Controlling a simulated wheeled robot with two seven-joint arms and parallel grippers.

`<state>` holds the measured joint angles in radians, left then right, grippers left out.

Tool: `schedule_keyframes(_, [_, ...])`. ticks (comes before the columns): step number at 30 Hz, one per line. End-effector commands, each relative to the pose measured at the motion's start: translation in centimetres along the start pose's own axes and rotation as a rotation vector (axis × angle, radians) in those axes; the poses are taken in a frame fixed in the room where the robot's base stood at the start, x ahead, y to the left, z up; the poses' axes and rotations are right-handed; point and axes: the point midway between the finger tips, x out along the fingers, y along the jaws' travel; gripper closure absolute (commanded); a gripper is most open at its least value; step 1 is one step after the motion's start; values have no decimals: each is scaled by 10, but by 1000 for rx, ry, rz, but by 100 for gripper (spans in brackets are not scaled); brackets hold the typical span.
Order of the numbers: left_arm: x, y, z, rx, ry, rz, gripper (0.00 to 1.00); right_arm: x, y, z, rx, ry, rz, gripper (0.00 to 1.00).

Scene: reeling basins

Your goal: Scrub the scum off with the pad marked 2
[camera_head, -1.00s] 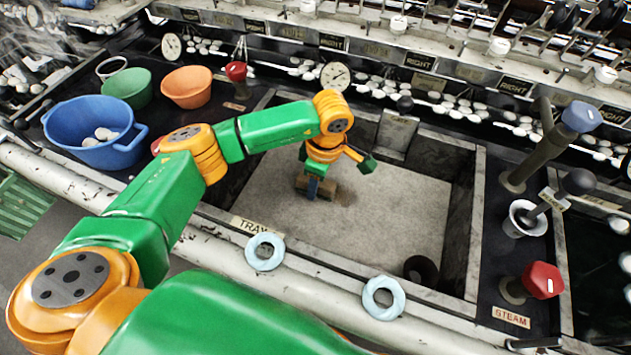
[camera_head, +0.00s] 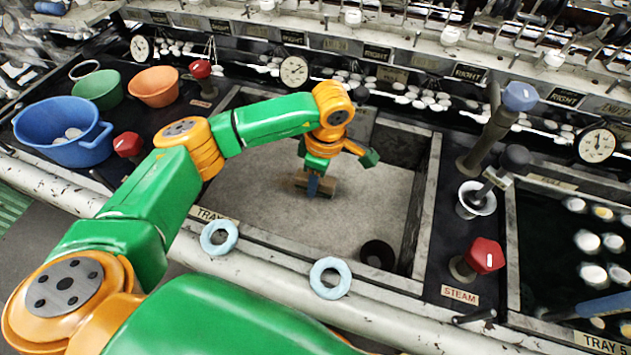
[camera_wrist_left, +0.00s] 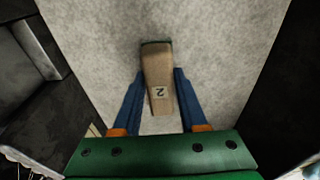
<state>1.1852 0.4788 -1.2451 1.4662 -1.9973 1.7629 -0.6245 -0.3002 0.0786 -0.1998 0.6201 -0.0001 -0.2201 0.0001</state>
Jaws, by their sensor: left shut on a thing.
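My left gripper (camera_head: 313,188) is inside the sunken basin (camera_head: 240,180), at its pale grey floor. Its blue fingers (camera_wrist_left: 157,100) are shut on a brown block-shaped pad (camera_head: 328,187). In the left wrist view the pad (camera_wrist_left: 156,65) carries a label reading 2, upside down, and has a dark green far edge. The pad is low over the floor; I cannot tell whether it touches. The floor looks mottled grey, and I cannot make out a distinct scum patch in the current views. My right gripper is not in view.
Two pale blue rings (camera_head: 219,238) (camera_head: 330,277) sit along the front rail. Blue (camera_head: 62,133), green (camera_head: 97,88) and orange (camera_head: 153,87) tubs stand at left. A red STEAM knob (camera_head: 485,256) and tall lever (camera_head: 500,120) stand right of the basin. A dark round hole (camera_head: 377,254) lies near the front-right corner.

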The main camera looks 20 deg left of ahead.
Motion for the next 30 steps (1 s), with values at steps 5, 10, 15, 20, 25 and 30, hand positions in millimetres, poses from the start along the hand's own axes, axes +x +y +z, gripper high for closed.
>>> schedule_keyframes(5, [-19,0,-4,-4,2,-2,100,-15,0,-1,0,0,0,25])
schedule_keyframes(10, [-34,1,-6,-6,2,-3,100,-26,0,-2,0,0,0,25])
schedule_keyframes(15, [-49,1,-8,-9,1,-3,100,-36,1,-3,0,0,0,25])
schedule_keyframes(20, [-60,1,-10,-11,2,-3,100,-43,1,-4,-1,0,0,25])
schedule_keyframes(25, [-61,1,-10,-12,2,-4,100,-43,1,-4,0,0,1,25])
schedule_keyframes(30, [-60,1,-10,-12,2,-4,100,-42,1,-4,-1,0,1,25])
